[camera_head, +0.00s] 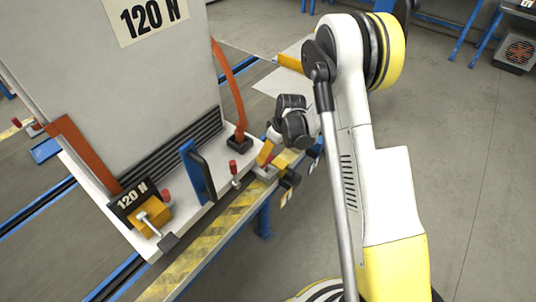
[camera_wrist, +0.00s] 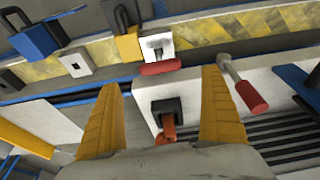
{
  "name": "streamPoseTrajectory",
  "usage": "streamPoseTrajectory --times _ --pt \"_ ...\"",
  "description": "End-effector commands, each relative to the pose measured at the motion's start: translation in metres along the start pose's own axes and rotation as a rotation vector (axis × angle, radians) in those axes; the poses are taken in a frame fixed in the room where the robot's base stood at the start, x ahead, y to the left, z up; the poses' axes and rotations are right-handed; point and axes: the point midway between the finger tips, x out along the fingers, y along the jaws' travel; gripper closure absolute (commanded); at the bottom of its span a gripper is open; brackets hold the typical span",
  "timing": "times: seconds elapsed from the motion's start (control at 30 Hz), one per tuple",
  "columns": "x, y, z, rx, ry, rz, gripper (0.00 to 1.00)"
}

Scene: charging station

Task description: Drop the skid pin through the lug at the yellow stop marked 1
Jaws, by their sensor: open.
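My gripper (camera_wrist: 162,79) is open, its two yellow fingers apart with nothing held between them. In the head view my gripper (camera_head: 270,157) hangs over the skid's near right corner. Ahead of the fingers in the wrist view is a pale lug plate (camera_wrist: 154,43) with a dark opening and a red rounded bar (camera_wrist: 160,67) beside it. A yellow stop (camera_wrist: 127,46) stands left of the plate; its number is not legible. A red-handled pin (camera_wrist: 246,91) with a silver shaft lies right of the right finger. It also shows in the head view (camera_head: 233,168).
The white skid (camera_head: 222,176) carries a grey box (camera_head: 120,85) marked 120 N. An orange strap (camera_head: 233,90) runs down to a black anchor, seen between my fingers. A blue handle (camera_head: 196,170) rises from the skid. A hazard-striped rail (camera_head: 212,238) runs alongside.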

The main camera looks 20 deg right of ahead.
Motion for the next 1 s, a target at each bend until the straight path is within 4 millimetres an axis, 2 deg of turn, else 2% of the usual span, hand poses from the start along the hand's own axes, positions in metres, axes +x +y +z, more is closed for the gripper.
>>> streamPoseTrajectory --times 0.03,0.27,0.37,0.47,0.6,0.67,0.8,1.0 --pt "-0.013 0.0 0.0 0.001 0.0 0.0 0.06" --pt "-0.039 0.0 -0.001 0.002 0.001 0.001 0.06" --pt "-0.058 -0.003 -0.003 0.018 0.006 0.012 0.06" --pt "-0.097 -0.01 -0.008 0.059 0.02 0.037 0.06" --pt "-0.172 -0.031 -0.008 0.145 0.055 0.089 0.06" --pt "-0.202 -0.041 -0.004 0.185 0.073 0.112 0.06" --pt "-0.263 -0.071 0.013 0.274 0.12 0.16 0.06" --pt "-0.325 -0.117 0.055 0.399 0.2 0.218 0.06"
